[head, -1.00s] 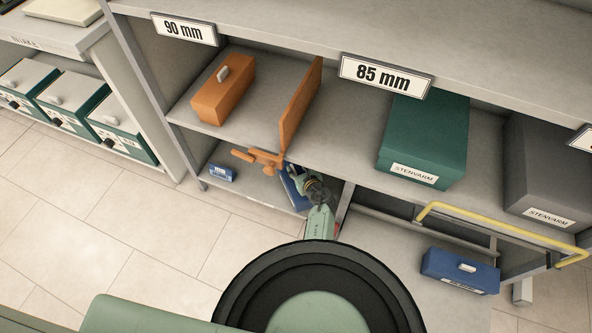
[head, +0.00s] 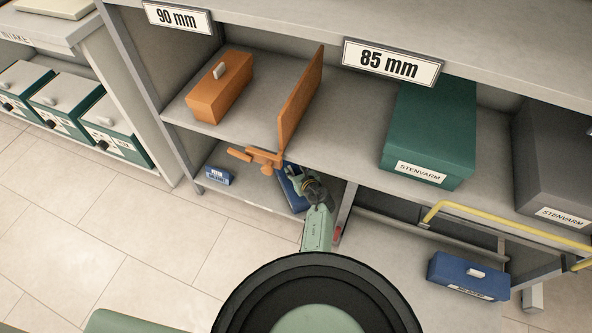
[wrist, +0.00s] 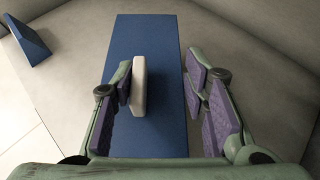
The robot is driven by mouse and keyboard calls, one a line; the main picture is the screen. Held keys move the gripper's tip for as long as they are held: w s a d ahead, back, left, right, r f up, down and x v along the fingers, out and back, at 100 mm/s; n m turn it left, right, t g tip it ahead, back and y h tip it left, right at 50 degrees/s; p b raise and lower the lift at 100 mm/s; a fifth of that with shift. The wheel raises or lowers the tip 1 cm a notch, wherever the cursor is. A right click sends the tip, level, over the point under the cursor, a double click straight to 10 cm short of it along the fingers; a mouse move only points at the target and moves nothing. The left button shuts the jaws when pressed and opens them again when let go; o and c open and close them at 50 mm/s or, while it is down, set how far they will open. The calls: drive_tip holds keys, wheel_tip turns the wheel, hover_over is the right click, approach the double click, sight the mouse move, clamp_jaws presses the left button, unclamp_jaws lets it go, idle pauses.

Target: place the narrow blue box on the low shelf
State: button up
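A long, narrow blue box (wrist: 165,40) with a pale handle (wrist: 139,86) fills the middle of the wrist view. My gripper (wrist: 161,84) is open around the handle; the left finger is close beside it, with a wide gap to the right finger. In the head view this blue box (head: 291,190) lies on the low shelf (head: 258,186), below the orange divider, partly hidden by my gripper (head: 296,171) and arm. Whether a finger touches the handle I cannot tell.
An orange clamp-like part (head: 260,158) and upright orange panel (head: 300,100) are just above my gripper. A small blue block (head: 219,176) lies left on the low shelf. Another blue box (head: 465,276) with a handle lies lower right, near a yellow rail (head: 500,226).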

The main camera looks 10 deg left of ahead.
drive_tip(key=o, duration=0.4)
drive_tip(key=shift+o, duration=0.2)
drive_tip(key=shift+s+d+r+p, duration=0.1)
drive_tip(key=shift+s+r+p, duration=0.05)
drive_tip(key=shift+r+p, duration=0.15)
drive_tip(key=p+v, duration=0.7)
drive_tip(key=v, duration=0.3)
drive_tip(key=shift+s+d+r, duration=0.15)
drive_tip(key=shift+s, duration=0.15)
drive_tip(key=shift+s+d, duration=0.25)
drive_tip(key=shift+s, duration=0.1)
drive_tip(key=shift+a+r, duration=0.1)
